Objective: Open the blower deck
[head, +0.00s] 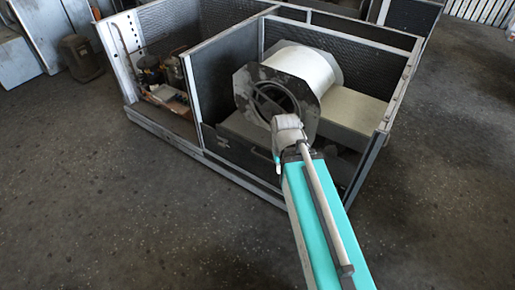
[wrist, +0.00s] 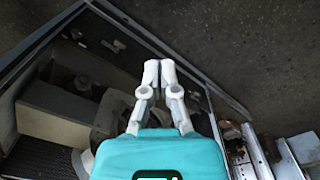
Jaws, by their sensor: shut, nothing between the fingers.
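The blower housing (head: 312,66) is a pale drum with a grey angular end plate and a round dark opening. It sits in the right bay of an open metal cabinet (head: 222,176). A grey deck-like panel (head: 238,145) lies low in front of it, with a small dark fitting on its front; I cannot tell whether it is the blower deck. My gripper (wrist: 159,66) is shut and empty in the wrist view, above the cabinet's front edge. In the head view my arm crosses the bay's front and hides part of the panel; the fingers there are mostly hidden.
A divider (head: 193,103) splits the cabinet. The left bay holds a dark compressor-like part (head: 150,72) and other parts. A pale box-shaped surface (head: 352,112) lies right of the drum. The dark floor (head: 110,220) in front is clear. Other equipment stands behind.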

